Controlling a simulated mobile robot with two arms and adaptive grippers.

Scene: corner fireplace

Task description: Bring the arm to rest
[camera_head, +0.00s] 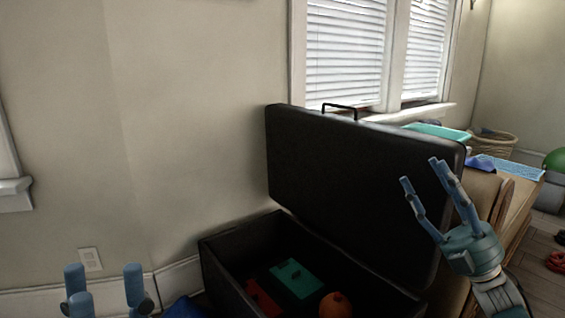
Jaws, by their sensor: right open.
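My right gripper (422,173) is blue and reaches up from the lower right. Its fingers are spread and empty, in front of the raised lid (350,185) of a black chest. My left gripper (104,277) shows only its blue fingers at the bottom left edge. They stand apart with nothing seen between them; its base is cut off by the frame. The chest (225,265) is open, its lid upright with a handle on top. Inside lie a green item (293,278), a red item (263,300) and an orange round item (335,304).
Behind the lid at right are a teal tray (440,132), a wicker basket (495,143) and a wooden bench-like piece (515,205). A green ball (556,160) and a red object (556,262) are at the far right. A wall fills the left.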

